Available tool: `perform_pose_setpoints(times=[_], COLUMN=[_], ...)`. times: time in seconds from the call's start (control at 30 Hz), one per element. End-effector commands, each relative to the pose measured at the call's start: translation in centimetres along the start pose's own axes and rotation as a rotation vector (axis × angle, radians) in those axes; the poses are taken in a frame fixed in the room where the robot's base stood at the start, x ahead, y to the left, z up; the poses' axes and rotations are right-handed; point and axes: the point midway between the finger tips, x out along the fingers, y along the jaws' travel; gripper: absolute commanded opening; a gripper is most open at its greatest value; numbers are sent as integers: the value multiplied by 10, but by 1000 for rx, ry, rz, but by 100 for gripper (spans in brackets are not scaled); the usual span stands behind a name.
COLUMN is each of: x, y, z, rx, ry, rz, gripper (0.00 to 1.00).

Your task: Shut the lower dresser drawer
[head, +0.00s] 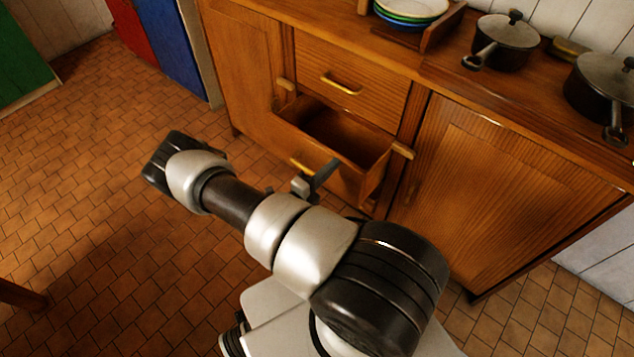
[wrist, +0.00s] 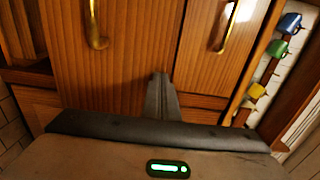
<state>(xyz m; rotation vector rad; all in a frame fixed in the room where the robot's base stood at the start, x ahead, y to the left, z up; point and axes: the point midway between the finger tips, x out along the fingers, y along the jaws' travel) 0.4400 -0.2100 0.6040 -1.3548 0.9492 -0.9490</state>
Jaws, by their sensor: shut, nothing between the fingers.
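The lower dresser drawer (head: 345,132) stands pulled out in the head view, its inside empty where I can see it. Its brass handle (head: 300,167) shows just left of my gripper (head: 314,183). My gripper is shut and empty, in front of the right part of the drawer front. In the wrist view, turned on its side, the lower drawer front (wrist: 125,55) fills the left and middle, with its handle (wrist: 95,25) at upper left. My fingertips (wrist: 160,80) point at this front; whether they touch it I cannot tell. My arm hides part of the drawer's lower front.
The upper drawer (head: 350,80) is closed above it. Cupboard doors (head: 500,190) flank the drawers. Plates (head: 410,10), a pot (head: 505,40) and a larger pot (head: 600,85) stand on the dresser top. The tiled floor at left (head: 100,200) is clear.

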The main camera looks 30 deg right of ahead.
Motion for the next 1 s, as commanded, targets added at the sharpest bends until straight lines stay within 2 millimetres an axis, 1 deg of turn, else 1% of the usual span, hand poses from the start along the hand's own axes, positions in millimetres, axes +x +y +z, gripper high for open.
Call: perform_pose_setpoints(times=[0.03,0.2,0.3,0.4,0.5,0.6,1.0], x=[16,59,79,95,105,111,112], y=[3,2,2,2,1,1,0], z=[-1,-1,-1,-1,0,0,0], rx=[0,0,1,1,1,1,1], ry=[3,2,1,1,0,0,-1], rz=[-3,-3,-2,-2,0,-1,0], gripper=[0,0,0,0,0,0,0])
